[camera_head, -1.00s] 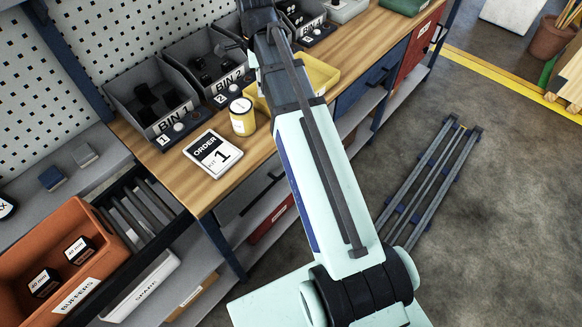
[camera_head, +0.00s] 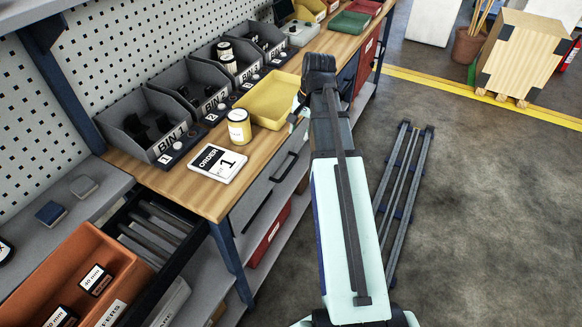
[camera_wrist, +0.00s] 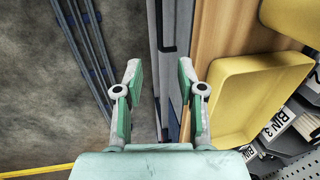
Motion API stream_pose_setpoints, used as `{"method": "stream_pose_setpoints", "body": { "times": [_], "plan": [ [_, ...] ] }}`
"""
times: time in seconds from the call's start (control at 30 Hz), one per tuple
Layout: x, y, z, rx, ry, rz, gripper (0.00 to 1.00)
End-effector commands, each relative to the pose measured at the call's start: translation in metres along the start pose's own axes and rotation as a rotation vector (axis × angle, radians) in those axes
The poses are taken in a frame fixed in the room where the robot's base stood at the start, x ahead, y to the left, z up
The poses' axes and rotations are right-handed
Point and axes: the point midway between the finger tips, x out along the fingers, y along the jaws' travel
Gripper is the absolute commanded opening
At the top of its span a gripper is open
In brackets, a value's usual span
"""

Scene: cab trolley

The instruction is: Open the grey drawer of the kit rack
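The grey drawer front (camera_head: 265,188) is under the wooden bench top in the head view, with dark bar handles on the grey fronts there. It appears closed. My arm covers the part of the bench front to its right. In the wrist view my gripper (camera_wrist: 160,100) is open and empty, pointing down beside the bench edge. A grey front edge (camera_wrist: 175,50) runs between and beyond its fingers; I cannot tell whether it is the same drawer. No contact with a handle shows. In the head view my gripper is mostly hidden behind my arm.
On the bench top (camera_head: 190,190) stand a yellow tray (camera_head: 270,98), a yellow jar (camera_head: 238,127), an order card (camera_head: 217,163) and several dark bins (camera_head: 150,125). An orange bin (camera_head: 85,270) is at lower left.

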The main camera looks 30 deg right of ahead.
Motion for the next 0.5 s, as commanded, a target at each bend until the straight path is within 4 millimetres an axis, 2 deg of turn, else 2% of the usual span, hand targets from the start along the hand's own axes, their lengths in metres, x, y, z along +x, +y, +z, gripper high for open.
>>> {"method": "stream_pose_setpoints", "body": {
  "times": [0.17,0.5],
  "plan": [
    [0.013,0.0,0.001,-0.005,-0.001,0.001,0.39],
    [0.065,0.0,0.001,-0.004,-0.002,0.003,0.39]
  ]
}}
